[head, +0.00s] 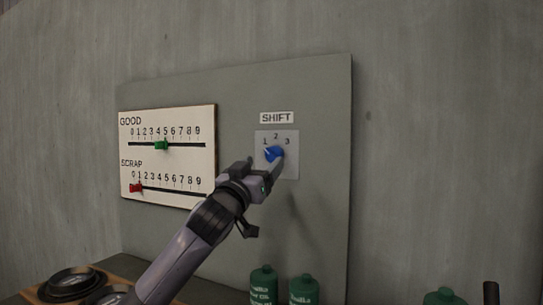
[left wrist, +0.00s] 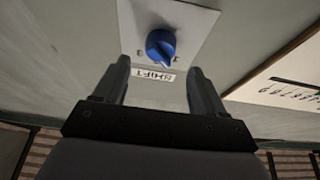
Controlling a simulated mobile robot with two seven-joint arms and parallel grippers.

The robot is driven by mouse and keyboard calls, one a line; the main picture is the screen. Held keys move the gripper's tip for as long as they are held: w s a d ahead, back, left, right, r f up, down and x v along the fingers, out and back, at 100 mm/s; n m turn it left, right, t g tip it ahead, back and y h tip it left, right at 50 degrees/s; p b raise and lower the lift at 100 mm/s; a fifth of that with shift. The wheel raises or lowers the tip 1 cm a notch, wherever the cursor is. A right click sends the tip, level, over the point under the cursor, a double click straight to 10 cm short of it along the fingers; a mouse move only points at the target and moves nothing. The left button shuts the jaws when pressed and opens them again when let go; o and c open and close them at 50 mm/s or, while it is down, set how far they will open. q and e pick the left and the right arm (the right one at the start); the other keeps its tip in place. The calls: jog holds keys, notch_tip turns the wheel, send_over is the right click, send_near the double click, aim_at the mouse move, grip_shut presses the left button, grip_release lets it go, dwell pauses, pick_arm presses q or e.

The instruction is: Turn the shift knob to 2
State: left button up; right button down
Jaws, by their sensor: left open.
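The blue shift knob (head: 274,154) sits on a light plate (head: 291,168) under the SHIFT label (head: 277,118), with marks 1, 2 and 3 around it. In the head view its pale pointer leans up and left, towards the 1 side. The left wrist view shows the knob (left wrist: 160,44) upside down, its pointer aimed down and slightly right; the exact setting is hard to tell. My left gripper (head: 276,168) is in front of the knob and partly covers it. In the left wrist view its fingers (left wrist: 158,80) are apart and empty, with the knob beyond their tips.
A white board with GOOD and SCRAP scales is left of the knob, with a green slider (head: 161,145) and a red slider (head: 136,188). Green bottles (head: 264,284) stand below the panel. Dark round dishes (head: 72,282) are at lower left. The panel right of the knob is clear.

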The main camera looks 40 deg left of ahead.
aim_at(270, 156)
pick_arm(q)
jog(key=shift+p+x, duration=0.7)
jog(key=shift+x, duration=1.9)
jog(key=shift+f, duration=0.1)
jog(key=c, duration=1)
